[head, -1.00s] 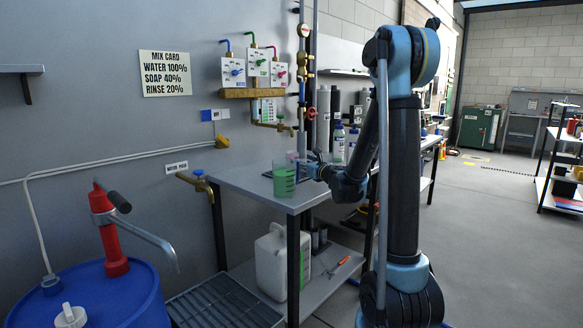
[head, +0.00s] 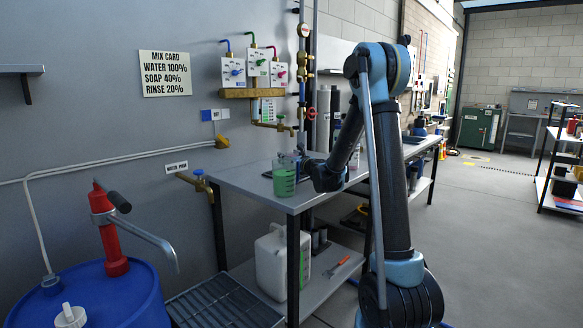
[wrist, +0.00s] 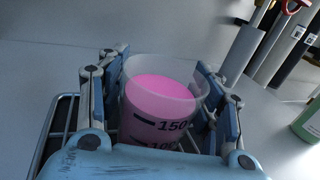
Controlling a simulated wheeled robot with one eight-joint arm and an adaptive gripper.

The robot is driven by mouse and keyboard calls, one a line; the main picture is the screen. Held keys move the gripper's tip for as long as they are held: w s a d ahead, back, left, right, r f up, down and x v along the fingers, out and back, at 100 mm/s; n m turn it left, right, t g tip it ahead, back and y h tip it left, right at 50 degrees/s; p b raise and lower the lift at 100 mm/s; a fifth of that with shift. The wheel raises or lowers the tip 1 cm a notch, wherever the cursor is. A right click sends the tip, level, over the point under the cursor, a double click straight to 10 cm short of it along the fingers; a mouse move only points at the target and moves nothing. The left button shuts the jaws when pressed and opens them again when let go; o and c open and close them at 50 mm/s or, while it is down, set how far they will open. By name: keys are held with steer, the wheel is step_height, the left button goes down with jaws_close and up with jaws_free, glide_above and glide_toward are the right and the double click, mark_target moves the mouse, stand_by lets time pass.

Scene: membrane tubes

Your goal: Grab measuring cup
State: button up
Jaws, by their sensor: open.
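A clear measuring cup with pink liquid (wrist: 163,105) stands upright in the wrist view, with black marks such as 150 on its side. My gripper (wrist: 160,73) has its fingers on both sides of this cup. They are open, and whether either pad touches the wall of the cup is hard to tell. In the head view a cup with green liquid (head: 284,184) stands near the front edge of the bench (head: 250,190). My gripper (head: 300,163) is just behind it there, small and partly hidden by my arm.
A dark wire edge (wrist: 62,112) shows left of the gripper, and a green object (wrist: 307,124) stands at the right edge of the wrist view. Grey and black cylinders (wrist: 262,50) rise behind. A brass tap (head: 197,184) sticks out left of the bench. A white jug (head: 272,260) is on the lower shelf.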

steer(key=shift+w+a, duration=0.3)
steer(key=shift+w, duration=0.1)
steer(key=c, duration=1.2)
jaws_close()
steer(key=shift+d+r, duration=0.1)
steer(key=shift+r, duration=0.15)
